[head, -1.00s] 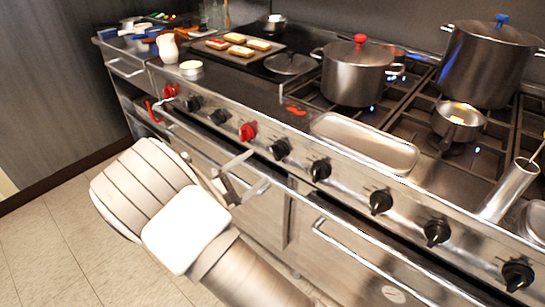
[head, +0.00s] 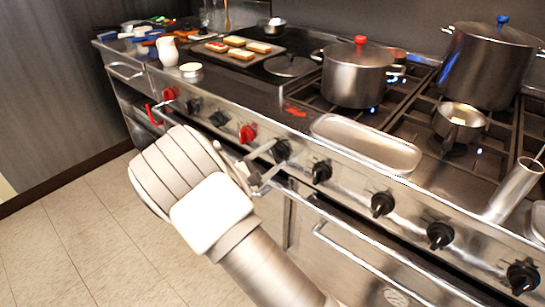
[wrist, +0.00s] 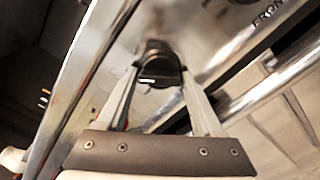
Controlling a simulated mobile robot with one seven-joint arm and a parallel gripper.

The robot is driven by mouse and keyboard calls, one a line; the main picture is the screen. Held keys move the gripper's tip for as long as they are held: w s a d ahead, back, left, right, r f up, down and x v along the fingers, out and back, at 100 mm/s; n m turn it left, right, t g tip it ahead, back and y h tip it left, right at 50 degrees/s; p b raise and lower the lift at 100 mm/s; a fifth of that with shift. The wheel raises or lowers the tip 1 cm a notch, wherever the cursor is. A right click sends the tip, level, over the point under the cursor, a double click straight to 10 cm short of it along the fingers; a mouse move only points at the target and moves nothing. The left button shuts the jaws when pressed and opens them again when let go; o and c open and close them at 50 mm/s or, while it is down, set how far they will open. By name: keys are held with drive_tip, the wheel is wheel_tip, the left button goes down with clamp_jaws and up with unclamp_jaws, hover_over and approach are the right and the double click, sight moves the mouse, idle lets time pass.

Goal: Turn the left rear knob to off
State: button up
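A row of knobs runs along the steel stove front. My gripper (head: 278,153) is at the black knob (head: 281,151) just right of the second red knob (head: 247,133). In the wrist view, the two fingers stand apart on either side of a black knob (wrist: 160,62). Whether they touch it I cannot tell. Which knob is the left rear one is not readable in the head view. Other black knobs (head: 321,171) continue to the right.
A pot with a red-knobbed lid (head: 355,78) and a taller pot (head: 485,65) stand on the grates, with a small pan (head: 459,122) between. Blue flame shows near them. An oblong tray (head: 366,144) lies behind the knobs. An oven handle (head: 350,245) sticks out below.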

drive_tip(key=c, duration=0.8)
drive_tip(key=shift+c, duration=0.2)
drive_tip(key=shift+f+b, duration=0.1)
drive_tip(key=shift+b, duration=0.2)
drive_tip(key=m+b, duration=0.7)
drive_tip(key=shift+r, duration=0.2)
drive_tip(key=o, duration=1.3)
drive_tip(key=shift+o, duration=0.2)
drive_tip(key=shift+a, duration=0.1)
